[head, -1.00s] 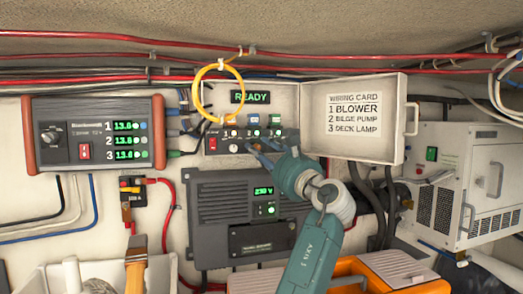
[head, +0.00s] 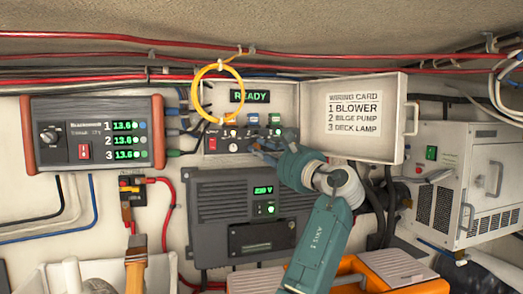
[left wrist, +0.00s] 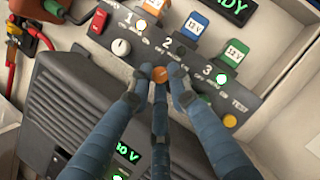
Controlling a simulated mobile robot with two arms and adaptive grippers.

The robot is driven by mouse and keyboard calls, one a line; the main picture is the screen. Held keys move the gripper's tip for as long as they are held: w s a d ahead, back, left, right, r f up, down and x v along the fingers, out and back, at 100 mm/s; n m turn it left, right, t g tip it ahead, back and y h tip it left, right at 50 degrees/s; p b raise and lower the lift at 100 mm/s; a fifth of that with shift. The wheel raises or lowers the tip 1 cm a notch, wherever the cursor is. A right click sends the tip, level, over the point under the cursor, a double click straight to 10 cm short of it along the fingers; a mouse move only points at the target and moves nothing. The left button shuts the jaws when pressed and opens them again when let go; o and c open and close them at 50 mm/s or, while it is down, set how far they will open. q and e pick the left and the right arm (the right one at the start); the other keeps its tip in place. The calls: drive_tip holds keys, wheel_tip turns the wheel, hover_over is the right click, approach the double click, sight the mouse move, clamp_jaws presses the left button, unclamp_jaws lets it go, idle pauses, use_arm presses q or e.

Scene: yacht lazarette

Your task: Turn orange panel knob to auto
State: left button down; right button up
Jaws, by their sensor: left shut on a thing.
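The orange knob (left wrist: 160,74) is on the dark strip of the switch panel (left wrist: 105,53), below the number 2 switch in the left wrist view. My left gripper (left wrist: 160,88) is shut on the knob, with blue-grey fingers on both sides and a third finger below. Only the knob's orange face shows, and I cannot read its pointer or setting. In the head view my left gripper (head: 262,151) meets the panel's lower edge, and its fingers hide the knob. Lamps are lit at 1 (left wrist: 140,25) and 3 (left wrist: 221,78). My right gripper is not in view.
A white knob (left wrist: 121,47) sits left of the orange one, and a yellow-orange button (left wrist: 229,120) is by TEST. A yellow cable loop (head: 196,92) hangs at the panel's left. The open cover (head: 391,148) is on the right, and a grey charger (head: 207,205) is below.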

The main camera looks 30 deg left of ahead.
use_arm(q)
drive_tip(key=n, duration=0.1)
drive_tip(key=n+g+p, duration=0.1)
drive_tip(key=n, duration=0.1)
drive_tip(key=shift+r+h, duration=0.35)
drive_tip(key=shift+h, duration=0.05)
drive_tip(key=shift+n+h+p, duration=0.3)
drive_tip(key=shift+n+p, duration=0.15)
drive_tip(key=shift+n, duration=0.65)
drive_tip(key=c, duration=1.7)
unclamp_jaws()
drive_tip(key=shift+o, duration=0.2)
drive_tip(key=shift+s, duration=0.1)
drive_tip(key=shift+d+f, duration=0.1)
drive_tip(key=v, duration=1.2)
drive_tip(key=shift+r, duration=0.25)
